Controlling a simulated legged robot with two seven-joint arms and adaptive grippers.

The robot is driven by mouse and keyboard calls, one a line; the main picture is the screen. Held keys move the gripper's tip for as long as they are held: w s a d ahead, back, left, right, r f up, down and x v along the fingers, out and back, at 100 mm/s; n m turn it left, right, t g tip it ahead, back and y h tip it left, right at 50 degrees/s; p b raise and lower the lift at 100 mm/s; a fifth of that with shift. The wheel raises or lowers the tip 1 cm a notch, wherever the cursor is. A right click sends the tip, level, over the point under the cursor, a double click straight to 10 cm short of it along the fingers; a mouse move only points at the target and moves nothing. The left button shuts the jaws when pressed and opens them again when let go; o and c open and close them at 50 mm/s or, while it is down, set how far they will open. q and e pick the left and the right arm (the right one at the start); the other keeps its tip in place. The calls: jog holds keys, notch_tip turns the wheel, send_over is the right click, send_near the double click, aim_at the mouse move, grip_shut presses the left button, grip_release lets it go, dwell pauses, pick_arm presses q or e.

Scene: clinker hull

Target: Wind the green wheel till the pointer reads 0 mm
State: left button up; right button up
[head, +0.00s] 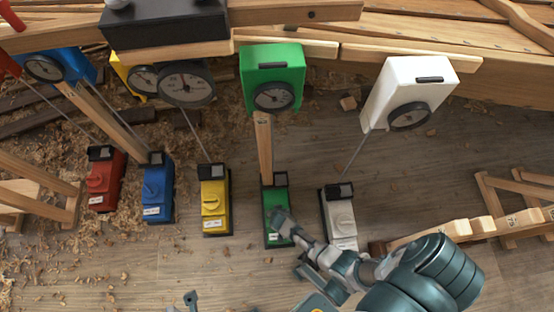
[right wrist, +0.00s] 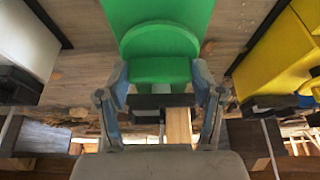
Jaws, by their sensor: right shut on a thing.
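The green jack unit (head: 276,228) stands on the floor at centre, its wheel mostly hidden by my right gripper in the head view. My right gripper (head: 281,222) reaches in from the lower right and is shut on the green wheel (right wrist: 160,70). In the right wrist view, its fingers touch both sides of the wheel's grip bar. The green gauge box (head: 271,66) hangs above, with a round dark dial (head: 274,97); its pointer is too small to read. A small dark tip at the bottom edge seems to be my left gripper (head: 190,300); its fingers are mostly cut off.
A white unit (head: 341,222) stands close right of the green one, partly behind my right arm. Yellow (head: 215,205), blue (head: 157,190) and red (head: 104,184) units stand to the left. Wooden trestles stand at both sides. Shavings litter the floor; the front floor is mostly clear.

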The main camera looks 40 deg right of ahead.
jog(key=shift+a+f+m+g+h+b, duration=0.1)
jog(key=shift+m+g+h+b, duration=0.25)
jog(key=shift+m, duration=0.85)
jog(key=o, duration=1.1)
jog(key=shift+o, duration=0.2)
jog(key=shift+v, duration=3.75)
